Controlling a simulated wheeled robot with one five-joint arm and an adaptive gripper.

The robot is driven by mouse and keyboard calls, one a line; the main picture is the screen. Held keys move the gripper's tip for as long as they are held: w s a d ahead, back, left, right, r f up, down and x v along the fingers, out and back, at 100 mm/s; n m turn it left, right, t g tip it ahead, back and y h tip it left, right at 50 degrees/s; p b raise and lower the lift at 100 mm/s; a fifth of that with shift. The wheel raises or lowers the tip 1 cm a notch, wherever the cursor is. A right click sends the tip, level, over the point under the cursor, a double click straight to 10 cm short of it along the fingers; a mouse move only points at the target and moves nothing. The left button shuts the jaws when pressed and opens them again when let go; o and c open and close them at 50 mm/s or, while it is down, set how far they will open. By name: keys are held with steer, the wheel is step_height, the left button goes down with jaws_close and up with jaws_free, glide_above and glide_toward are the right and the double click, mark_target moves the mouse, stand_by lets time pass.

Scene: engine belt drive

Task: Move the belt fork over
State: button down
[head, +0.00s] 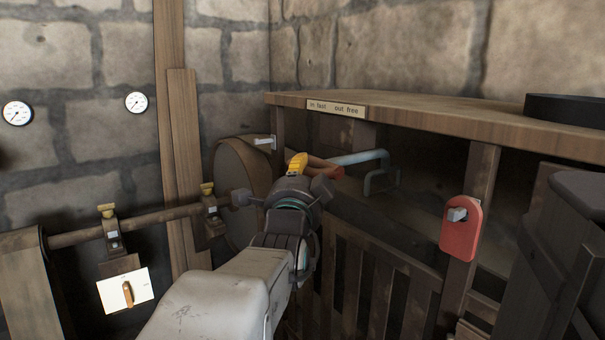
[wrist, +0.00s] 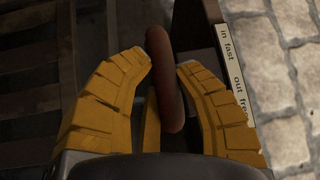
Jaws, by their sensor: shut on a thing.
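The belt fork shows in the head view as a blue-grey bar (head: 358,157) with a bent, looped end (head: 381,178) under the wooden top. Its red handle (head: 328,169) points toward my arm. My gripper (head: 303,164) is at the handle, with one yellow finger showing in the head view. In the wrist view the red handle (wrist: 164,75) stands between the yellow fingers of my gripper (wrist: 164,72), which are closed on it. The fork's far end is not visible in the wrist view.
A plate (head: 336,108) reading "in fast" and "out free" is on the wooden top's edge (head: 430,120). A round wooden pulley (head: 238,180) and a shaft (head: 160,217) are at left. A red tag-shaped piece (head: 461,228) hangs on a post at right. Slats (head: 375,280) stand below.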

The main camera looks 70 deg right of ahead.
steer(key=shift+s+f, duration=0.1)
steer(key=shift+f, duration=0.1)
steer(key=c, duration=1.2)
jaws_free()
steer(key=shift+s+d, duration=0.1)
steer(key=shift+d, duration=0.1)
steer(key=o, duration=0.4)
steer(key=shift+r, duration=0.1)
steer(key=shift+a, duration=0.1)
steer(key=v, duration=1.2)
steer(key=shift+r, duration=0.15)
